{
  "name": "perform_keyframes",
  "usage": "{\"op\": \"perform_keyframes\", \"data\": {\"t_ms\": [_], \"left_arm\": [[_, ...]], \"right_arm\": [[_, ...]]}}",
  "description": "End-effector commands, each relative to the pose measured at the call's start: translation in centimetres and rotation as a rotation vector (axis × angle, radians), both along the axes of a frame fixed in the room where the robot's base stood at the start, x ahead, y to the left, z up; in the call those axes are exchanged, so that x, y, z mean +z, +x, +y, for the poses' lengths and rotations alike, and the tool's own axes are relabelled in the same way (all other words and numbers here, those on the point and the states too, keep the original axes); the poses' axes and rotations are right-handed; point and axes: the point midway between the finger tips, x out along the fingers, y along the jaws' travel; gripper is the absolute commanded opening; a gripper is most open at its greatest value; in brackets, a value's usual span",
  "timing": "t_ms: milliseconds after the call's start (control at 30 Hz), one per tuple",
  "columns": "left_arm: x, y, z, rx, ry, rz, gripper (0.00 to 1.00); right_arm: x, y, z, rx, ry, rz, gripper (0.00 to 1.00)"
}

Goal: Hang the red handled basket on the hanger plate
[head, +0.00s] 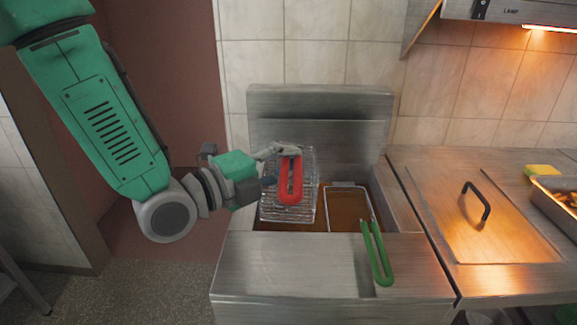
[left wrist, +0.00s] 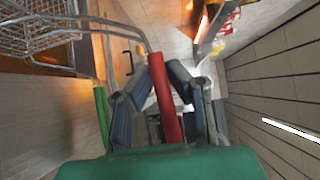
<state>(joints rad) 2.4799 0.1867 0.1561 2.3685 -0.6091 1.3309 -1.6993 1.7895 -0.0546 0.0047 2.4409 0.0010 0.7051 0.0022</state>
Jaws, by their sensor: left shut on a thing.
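The red handle (head: 290,183) belongs to a wire basket (head: 307,208) over the left part of the fryer well. My left gripper (head: 278,165) is shut on this handle, coming from the left. In the left wrist view the red handle (left wrist: 164,95) stands between the two dark fingers, and wire mesh (left wrist: 38,32) shows at upper left. The basket looks raised from the oil, but its exact height is unclear. The steel hanger plate (head: 325,133) rises upright behind the well, and the basket appears apart from it. My right gripper is in neither view.
A second basket (head: 348,203) with a green handle (head: 377,255) sits in the well's right part, close by. To the right are a steel counter lid with a black handle (head: 476,200), a yellow sponge (head: 542,170) and a food tray (head: 557,200). A hood (head: 508,12) hangs at upper right.

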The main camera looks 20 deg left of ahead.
Motion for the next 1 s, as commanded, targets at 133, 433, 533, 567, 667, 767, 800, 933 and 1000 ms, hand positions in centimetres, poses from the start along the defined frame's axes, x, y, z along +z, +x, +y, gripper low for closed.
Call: {"op": "perform_keyframes", "data": {"t_ms": [133,433,533,567,667,767,800,933,1000], "left_arm": [[2.7,0.0,0.0,-0.001,0.002,-0.004,0.0],[6.9,0.0,0.0,-0.001,0.002,-0.005,0.0],[8.2,0.0,0.0,-0.001,0.001,-0.004,0.0],[8.5,0.0,0.0,-0.001,0.002,-0.005,0.0],[9.2,0.0,0.0,-0.001,0.001,-0.003,0.0],[9.2,0.0,0.0,-0.001,0.001,-0.002,0.0],[9.2,0.0,0.0,-0.001,0.0,-0.001,0.0],[9.1,0.0,0.0,0.0,0.0,-0.001,0.0],[9.1,0.0,0.0,-0.001,0.0,-0.003,0.0]], "right_arm": [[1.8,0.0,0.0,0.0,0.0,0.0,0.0],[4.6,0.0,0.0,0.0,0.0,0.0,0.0],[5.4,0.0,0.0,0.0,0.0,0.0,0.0],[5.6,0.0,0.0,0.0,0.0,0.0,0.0],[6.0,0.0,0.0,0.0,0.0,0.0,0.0],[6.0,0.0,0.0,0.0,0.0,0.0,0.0],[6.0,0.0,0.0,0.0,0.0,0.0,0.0],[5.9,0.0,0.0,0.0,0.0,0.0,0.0],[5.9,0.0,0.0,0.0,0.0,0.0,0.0]]}}
